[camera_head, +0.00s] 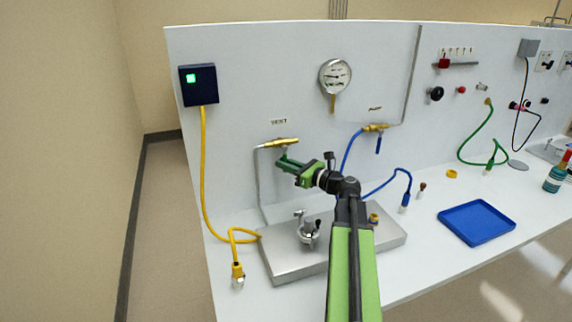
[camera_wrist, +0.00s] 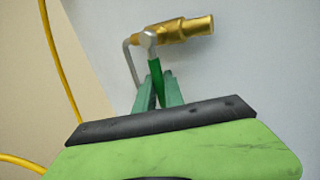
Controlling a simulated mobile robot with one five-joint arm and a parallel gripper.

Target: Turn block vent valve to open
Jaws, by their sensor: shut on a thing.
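The vent valve (camera_head: 283,143) is a brass body on the white back panel, below a label reading VENT (camera_head: 279,121). It also shows in the wrist view (camera_wrist: 185,31) with a silver stem cap and a green handle (camera_wrist: 155,74) pointing down from it. My gripper (camera_head: 283,160) is at the handle, and its green fingers (camera_wrist: 158,88) are shut on it from both sides. In the head view my fingers largely hide the handle. A grey pipe (camera_head: 258,185) runs down from the valve's left end.
A metal base plate (camera_head: 283,262) with a small clamp-like fitting (camera_head: 309,230) lies below my arm. A yellow cable (camera_head: 204,165) hangs at the left. A second brass valve (camera_head: 375,128) with a blue handle, a gauge (camera_head: 335,76) and a blue tray (camera_head: 476,222) are to the right.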

